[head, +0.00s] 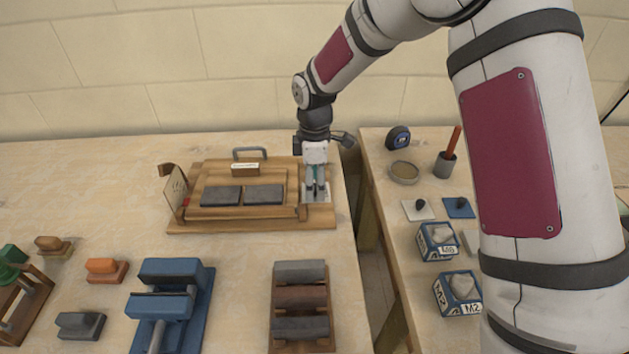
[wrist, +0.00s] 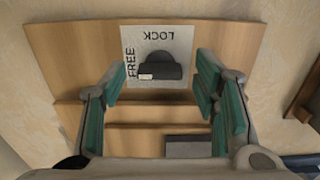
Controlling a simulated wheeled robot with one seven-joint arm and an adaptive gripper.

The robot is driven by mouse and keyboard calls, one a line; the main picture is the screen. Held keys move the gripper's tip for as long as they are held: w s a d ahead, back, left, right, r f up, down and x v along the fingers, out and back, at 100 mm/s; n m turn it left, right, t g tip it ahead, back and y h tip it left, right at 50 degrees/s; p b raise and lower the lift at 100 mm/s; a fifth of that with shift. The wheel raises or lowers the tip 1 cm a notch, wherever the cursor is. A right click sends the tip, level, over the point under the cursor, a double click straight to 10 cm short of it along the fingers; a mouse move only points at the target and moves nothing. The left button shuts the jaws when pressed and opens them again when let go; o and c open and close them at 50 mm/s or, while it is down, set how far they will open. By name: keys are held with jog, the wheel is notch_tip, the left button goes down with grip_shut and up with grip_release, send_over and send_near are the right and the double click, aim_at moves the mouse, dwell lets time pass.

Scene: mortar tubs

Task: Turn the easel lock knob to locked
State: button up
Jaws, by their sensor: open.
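The easel (head: 190,218) is a wooden board with raised frame on the left table. Its dark lock knob (wrist: 160,66) sits on a pale plate (wrist: 182,45) marked FREE on the left and LOCK, upside down, at the top in the wrist view. The knob's bar lies crosswise, its pale mark at the left end, on the FREE side. In the head view the plate (head: 325,198) is partly hidden by my gripper (head: 316,194). My gripper points down over the knob, open and empty, its teal-padded fingers (wrist: 162,88) apart on either side, below the knob in the wrist view.
Two dark bars (head: 264,195) lie on the easel. A metal handle (head: 249,152) stands at its back edge. A rack of bars (head: 300,300) and a blue vise-like fixture (head: 165,300) stand in front. A gap separates the right table (head: 390,230), which holds blue boxes and a cup.

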jog(key=c, duration=1.2)
jog(key=shift+o, duration=0.2)
jog(key=m, duration=0.4)
jog(key=shift+b, duration=0.35)
jog(key=m, duration=0.9)
jog(key=shift+m, duration=2.4)
